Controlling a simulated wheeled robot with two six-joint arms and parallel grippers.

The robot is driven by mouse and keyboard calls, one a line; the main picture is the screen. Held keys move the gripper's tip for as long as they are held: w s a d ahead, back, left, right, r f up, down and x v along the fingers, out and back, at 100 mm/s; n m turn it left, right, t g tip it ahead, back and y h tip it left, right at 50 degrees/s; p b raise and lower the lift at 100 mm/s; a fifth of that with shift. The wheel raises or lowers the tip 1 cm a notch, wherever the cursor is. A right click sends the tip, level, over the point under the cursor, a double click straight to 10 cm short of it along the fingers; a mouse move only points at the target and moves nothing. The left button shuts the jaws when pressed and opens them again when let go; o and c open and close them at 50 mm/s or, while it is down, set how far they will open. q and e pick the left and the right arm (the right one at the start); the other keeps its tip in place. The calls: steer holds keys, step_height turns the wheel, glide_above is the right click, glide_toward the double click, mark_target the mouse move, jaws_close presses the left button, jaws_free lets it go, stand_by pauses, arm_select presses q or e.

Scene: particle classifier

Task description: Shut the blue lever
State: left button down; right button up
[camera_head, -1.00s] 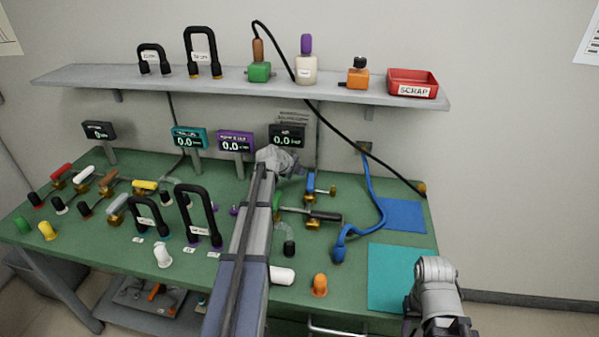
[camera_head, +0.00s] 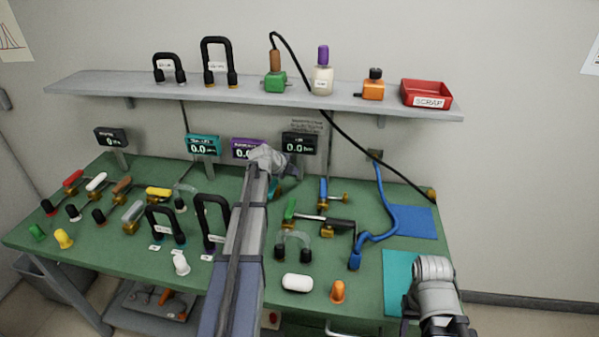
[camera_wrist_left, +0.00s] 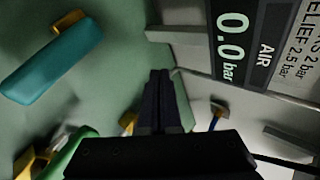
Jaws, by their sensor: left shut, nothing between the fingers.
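The blue lever (camera_head: 323,192) stands at the back middle of the bench, its handle pointing away from me toward the wall, beside a brass fitting.
A teal lever (camera_wrist_left: 52,62) is near my left gripper. A green lever (camera_head: 289,210) and a black-handled lever (camera_head: 325,222) lie in front of the blue lever. The AIR gauge (camera_head: 299,144) stands behind. A blue hose (camera_head: 389,205) runs down on the right.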

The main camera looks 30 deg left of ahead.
arm_select(q)
steer(key=a+r+p, duration=0.1)
steer(key=s+a+r+p, duration=0.1)
steer(key=a+r+p, duration=0.1)
steer(key=shift+s+a+r, duration=0.25)
steer(key=shift+s+r, duration=0.05)
steer(key=shift+r, duration=0.1)
